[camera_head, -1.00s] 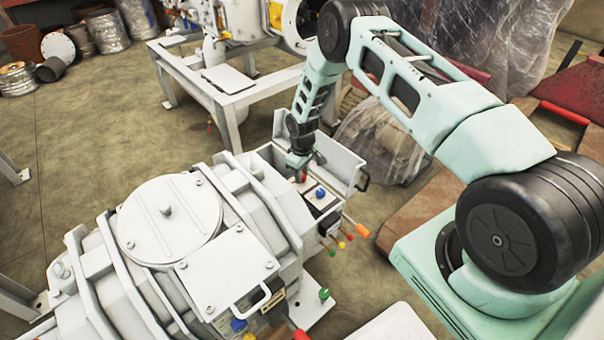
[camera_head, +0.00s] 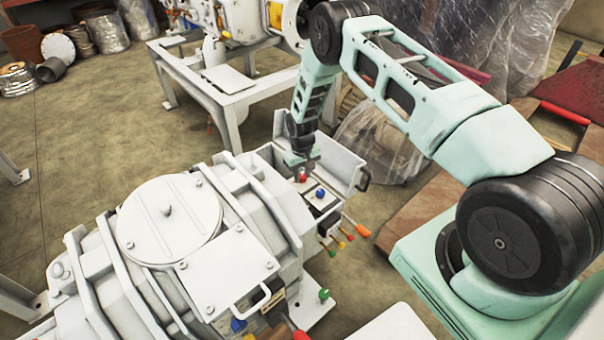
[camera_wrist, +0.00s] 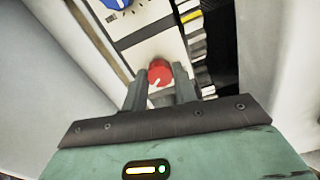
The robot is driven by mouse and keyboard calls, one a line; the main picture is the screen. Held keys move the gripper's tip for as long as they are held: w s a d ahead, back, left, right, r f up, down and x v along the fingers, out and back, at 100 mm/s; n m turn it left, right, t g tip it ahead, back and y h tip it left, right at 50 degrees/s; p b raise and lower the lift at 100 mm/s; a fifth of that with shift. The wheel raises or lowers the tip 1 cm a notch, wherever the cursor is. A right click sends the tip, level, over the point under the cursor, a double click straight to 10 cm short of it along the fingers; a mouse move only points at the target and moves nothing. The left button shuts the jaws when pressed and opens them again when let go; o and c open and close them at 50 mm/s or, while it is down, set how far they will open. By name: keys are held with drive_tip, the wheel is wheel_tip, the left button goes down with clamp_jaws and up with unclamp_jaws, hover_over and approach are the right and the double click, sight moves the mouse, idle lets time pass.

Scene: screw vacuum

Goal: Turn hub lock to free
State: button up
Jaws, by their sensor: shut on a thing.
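A red knob (camera_wrist: 159,72) with a white pointer mark sits on a pale panel in the wrist view. It also shows in the head view as a small red spot (camera_head: 302,174) below my gripper. My gripper (camera_wrist: 160,82) has its two dark fingers at the knob's sides, shut on it. A blue knob (camera_wrist: 116,4) is on the same panel, farther up in the wrist view; the head view shows it too (camera_head: 320,194). No label reading hub lock is legible, so I cannot tell the lock setting.
The panel sits in an open box with a raised lid (camera_head: 345,160) on the large white machine (camera_head: 170,215). Several coloured levers (camera_head: 345,235) stick out beside it. A white frame table (camera_head: 240,95) stands behind.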

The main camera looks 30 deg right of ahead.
sight(302, 176)
drive_tip(key=o, duration=1)
drive_tip(key=shift+r+p, duration=1.4)
drive_tip(key=shift+r, duration=7.3)
